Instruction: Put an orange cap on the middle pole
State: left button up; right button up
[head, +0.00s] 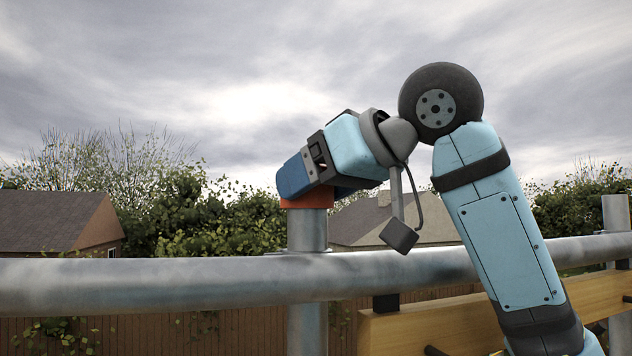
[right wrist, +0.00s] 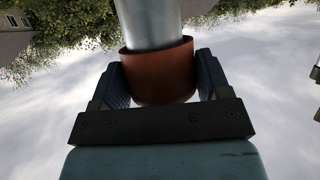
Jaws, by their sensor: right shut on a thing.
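An orange cap (head: 308,198) sits around the top of the grey metal middle pole (head: 307,230). My right gripper (head: 292,179) is shut on the cap from above, and its blue fingers hide most of it in the head view. In the right wrist view the cap (right wrist: 160,72) lies between the two blue fingers of the gripper (right wrist: 162,78), with the pole (right wrist: 150,22) entering its open end. How far the cap is pushed down cannot be told. My left gripper is not in view.
A horizontal metal rail (head: 150,284) crosses the head view in front, below the cap. Another pole (head: 616,215) stands at the far right. A wooden board (head: 430,325) runs below the rail. Houses and trees are behind; above the rail is open sky.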

jog(key=shift+f+b, duration=0.35)
jog(key=shift+f, duration=0.25)
jog(key=o, duration=0.6)
jog(key=shift+o, duration=0.2)
jog(key=shift+d, duration=0.1)
jog(key=shift+p+v, duration=0.4)
jog(key=shift+v, duration=2.2)
jog(key=v, duration=0.5)
jog(key=shift+s+d+r, duration=0.15)
jog(key=shift+s+d, duration=0.1)
jog(key=shift+s, duration=0.05)
